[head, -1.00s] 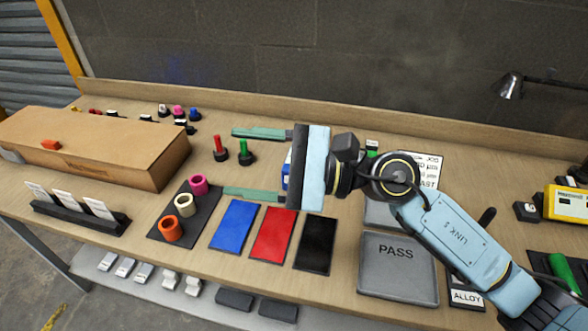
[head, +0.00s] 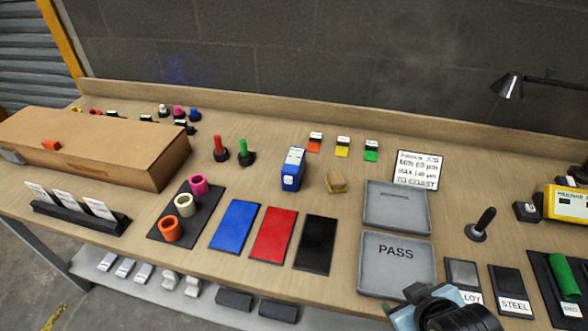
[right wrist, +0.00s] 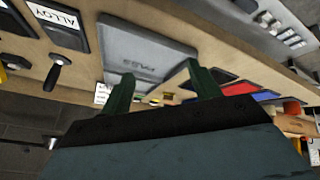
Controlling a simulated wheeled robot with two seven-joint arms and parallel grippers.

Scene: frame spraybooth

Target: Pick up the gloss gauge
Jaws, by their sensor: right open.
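A small blue box-shaped instrument with a pale top (head: 292,169) stands upright on the bench, behind the red and black panels. It looks like the gloss gauge, though I cannot read its label. My right arm's wrist end shows at the bottom edge of the head view, in front of the PASS tray and well to the right of the instrument; its fingers are hidden there. In the right wrist view my right gripper (right wrist: 160,72) has its two green fingers apart with nothing held between them. My left gripper is not in view.
A tan block (head: 335,182) sits just right of the instrument. Grey trays (head: 397,262), a black-handled stamp-like tool (head: 482,224) and a yellow device (head: 567,204) lie further right. Red and green posts (head: 245,152) and a cardboard box (head: 95,145) are left.

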